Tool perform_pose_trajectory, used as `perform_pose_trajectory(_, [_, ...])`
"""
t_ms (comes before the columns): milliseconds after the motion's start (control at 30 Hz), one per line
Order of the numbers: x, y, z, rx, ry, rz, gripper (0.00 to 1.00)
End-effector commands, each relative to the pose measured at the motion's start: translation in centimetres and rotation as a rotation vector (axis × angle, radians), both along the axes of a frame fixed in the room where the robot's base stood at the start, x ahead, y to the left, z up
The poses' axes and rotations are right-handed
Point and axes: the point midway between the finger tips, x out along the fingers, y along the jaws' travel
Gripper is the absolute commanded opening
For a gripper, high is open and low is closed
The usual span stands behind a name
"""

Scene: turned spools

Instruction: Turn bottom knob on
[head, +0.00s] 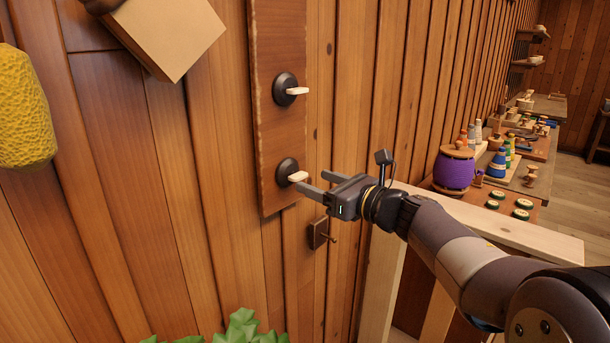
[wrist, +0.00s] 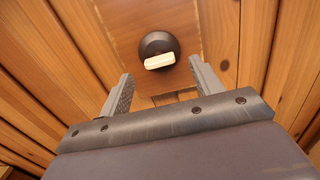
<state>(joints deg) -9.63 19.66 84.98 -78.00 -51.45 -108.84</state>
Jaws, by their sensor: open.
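The bottom knob (head: 287,172) is a dark round base with a pale lever, on a brown wooden board (head: 283,130) on the plank wall. Its lever points right in the head view. The same knob shows in the wrist view (wrist: 158,48), with its pale lever lying nearly level. A second knob (head: 287,89) of the same kind sits above it, its lever also pointing right. My gripper (head: 304,185) is open and empty, its fingertips close to the bottom knob. In the wrist view the fingers (wrist: 160,75) stand on either side of the lever.
A small dark block with a peg (head: 318,233) is on the wall below the board. A yellow textured object (head: 24,110) and a pale box (head: 170,35) are at upper left. Green leaves (head: 240,328) are below. A workbench (head: 500,225) with a purple drum (head: 453,172) stands right.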

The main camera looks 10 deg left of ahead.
Motion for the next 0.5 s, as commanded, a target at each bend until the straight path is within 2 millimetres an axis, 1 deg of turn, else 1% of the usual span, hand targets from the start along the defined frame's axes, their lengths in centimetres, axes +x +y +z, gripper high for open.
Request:
perform_pose_trajectory(33, [0.5, 1.0, 0.1, 0.0, 0.001, 0.004, 0.62])
perform_pose_trajectory(100, [1.0, 1.9, 0.1, 0.0, 0.001, 0.003, 0.62])
perform_pose_trajectory(200, [1.7, 2.9, 0.1, 0.001, 0.001, 0.002, 0.62])
perform_pose_trajectory(300, [2.0, 3.5, 0.0, 0.0, 0.0, 0.001, 0.62])
perform_pose_trajectory(500, [2.2, 3.8, 0.0, -0.001, -0.001, 0.0, 0.62])
